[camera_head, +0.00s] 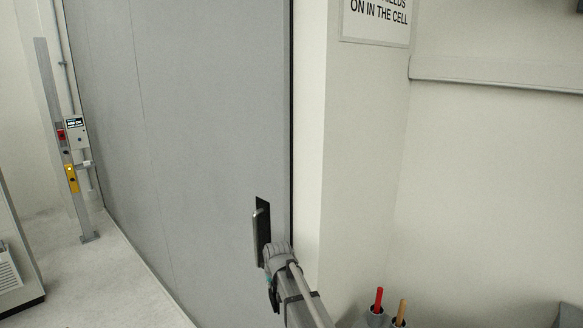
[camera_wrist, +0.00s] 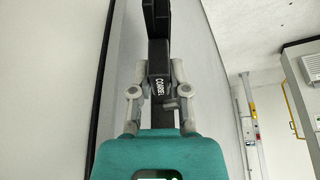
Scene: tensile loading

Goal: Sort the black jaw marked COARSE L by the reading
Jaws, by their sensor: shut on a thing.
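My gripper (camera_wrist: 159,80) is shut on the black jaw (camera_wrist: 158,58) in the wrist view. White lettering on the jaw reads COARSE L, sideways. The jaw stands between the two grey fingers. A black shape (camera_wrist: 155,18) lies beyond it at the top of that view; I cannot tell whether it is part of the jaw or the door's handle plate. Contact with the handle is unclear, and the jaw cannot be made out there.
A post (camera_head: 75,160) carrying a small lit display box (camera_head: 76,132) and a yellow box (camera_head: 71,178) stands left of the door. A white pillar (camera_head: 325,130) borders the door's right edge. Red (camera_head: 378,300) and orange (camera_head: 402,310) rods stand in holders at the lower right.

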